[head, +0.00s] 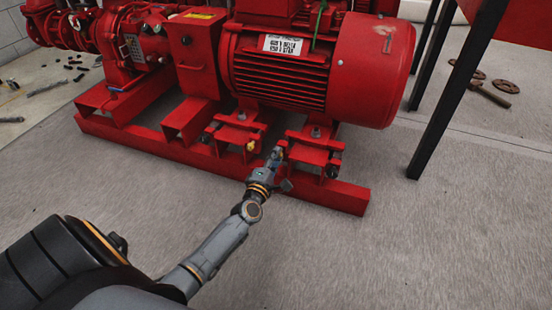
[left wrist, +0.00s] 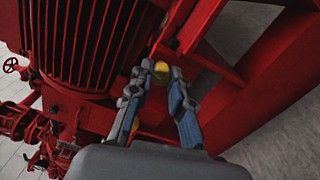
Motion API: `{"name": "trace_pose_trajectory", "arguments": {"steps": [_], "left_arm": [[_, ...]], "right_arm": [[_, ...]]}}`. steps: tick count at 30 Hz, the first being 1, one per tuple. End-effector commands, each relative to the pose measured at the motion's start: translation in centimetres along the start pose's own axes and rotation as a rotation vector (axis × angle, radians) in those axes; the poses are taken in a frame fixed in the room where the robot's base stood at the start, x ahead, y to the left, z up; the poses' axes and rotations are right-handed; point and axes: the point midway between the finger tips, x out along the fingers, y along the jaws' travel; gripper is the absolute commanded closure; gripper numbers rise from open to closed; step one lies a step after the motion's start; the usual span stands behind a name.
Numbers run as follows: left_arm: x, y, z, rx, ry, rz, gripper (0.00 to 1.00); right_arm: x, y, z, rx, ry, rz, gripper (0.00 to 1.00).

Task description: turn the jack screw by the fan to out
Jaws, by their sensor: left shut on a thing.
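The red motor (head: 300,70) sits on a red base frame (head: 340,196), with its round fan end at the right. My left gripper (head: 277,153) reaches in low at the motor's foot nearer the fan end. In the left wrist view, the fingers of my left gripper (left wrist: 161,72) are closed around a small yellow-headed jack screw (left wrist: 161,66), which sits between the fingertips. In the head view this screw is hidden by the gripper. Another yellow screw (head: 250,146) shows at the foot to the left. My right gripper is not in view.
The red pump and its piping (head: 118,45) stand at the left on the same frame. A table's dark leg (head: 440,110) stands to the right. Rusty flanges (head: 506,86) lie on the floor behind it. The floor in front of the frame is clear.

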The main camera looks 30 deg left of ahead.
Motion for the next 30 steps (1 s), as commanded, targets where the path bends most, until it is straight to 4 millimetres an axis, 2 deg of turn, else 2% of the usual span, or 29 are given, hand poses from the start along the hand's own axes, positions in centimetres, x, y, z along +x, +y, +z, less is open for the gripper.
{"name": "trace_pose_trajectory", "arguments": {"steps": [6,20,21,24,30], "left_arm": [[-0.03,-0.11,-0.06,-0.056,0.001,-0.002,1.0],[-0.03,-0.09,-0.08,-0.067,0.001,-0.001,1.0],[-0.03,-0.09,-0.08,-0.066,0.001,-0.001,0.77],[-0.03,-0.09,-0.07,-0.066,0.001,-0.001,0.58],[-0.02,-0.05,-0.05,-0.066,0.001,-0.001,0.58]], "right_arm": [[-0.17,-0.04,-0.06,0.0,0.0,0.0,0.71],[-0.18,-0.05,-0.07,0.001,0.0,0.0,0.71],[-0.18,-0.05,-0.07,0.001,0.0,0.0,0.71],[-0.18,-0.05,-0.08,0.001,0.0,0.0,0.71],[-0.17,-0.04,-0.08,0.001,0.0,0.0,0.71]]}}
